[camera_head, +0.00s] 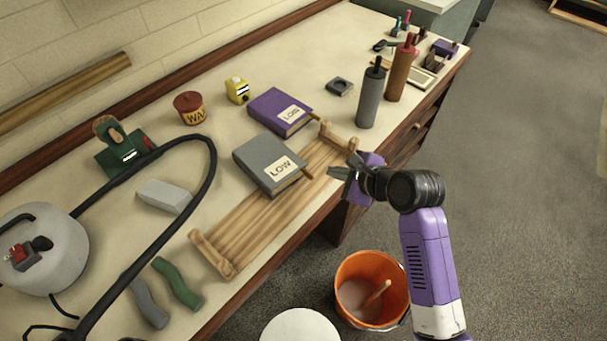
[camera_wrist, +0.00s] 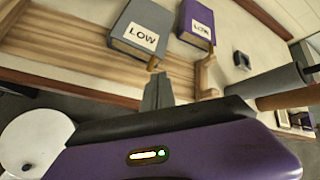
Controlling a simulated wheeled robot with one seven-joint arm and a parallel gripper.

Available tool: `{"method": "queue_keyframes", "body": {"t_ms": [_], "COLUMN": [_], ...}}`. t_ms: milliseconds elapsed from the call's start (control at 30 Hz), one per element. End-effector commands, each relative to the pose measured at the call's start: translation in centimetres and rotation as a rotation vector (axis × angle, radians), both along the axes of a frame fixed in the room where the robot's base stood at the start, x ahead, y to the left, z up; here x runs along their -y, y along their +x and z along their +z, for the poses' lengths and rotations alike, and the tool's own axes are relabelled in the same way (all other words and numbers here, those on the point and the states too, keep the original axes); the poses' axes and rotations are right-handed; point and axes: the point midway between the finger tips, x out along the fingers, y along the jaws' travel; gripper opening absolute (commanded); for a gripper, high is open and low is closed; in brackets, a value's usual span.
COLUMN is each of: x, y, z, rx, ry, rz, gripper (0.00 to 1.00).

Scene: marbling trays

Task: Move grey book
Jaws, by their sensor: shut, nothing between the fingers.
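The grey book (camera_head: 262,158) lies flat on the counter, its right part over the wooden rack, with a white label reading LOW and a brown tab at its right edge. It also shows at the top of the wrist view (camera_wrist: 150,18). My gripper (camera_head: 333,173) is shut and empty, above the rack's right end, to the right of the grey book and apart from it. In the wrist view its fingers (camera_wrist: 158,88) point toward the book's tab. The wooden rack (camera_head: 235,222) is slatted with raised ends.
A purple book (camera_head: 272,103) lies just behind the grey one. Grey (camera_head: 370,97) and brown (camera_head: 401,72) cylinders stand to the right. A black hose (camera_head: 212,165) arches on the left, near a grey block (camera_head: 165,195). An orange bucket (camera_head: 343,308) stands on the floor.

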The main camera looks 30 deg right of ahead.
Motion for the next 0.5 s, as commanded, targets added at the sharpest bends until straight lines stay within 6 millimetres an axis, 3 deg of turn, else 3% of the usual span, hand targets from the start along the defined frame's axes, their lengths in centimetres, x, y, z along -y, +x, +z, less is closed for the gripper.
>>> {"method": "queue_keyframes", "body": {"t_ms": [200, 500], "x": [-3.0, -3.5], "y": [-2.1, -2.5], "z": [-1.0, -1.7], "rx": [-0.172, -0.245], "ry": [0.363, 0.505], "rz": [-0.166, -0.291], "gripper": [0.00, 0.00]}}
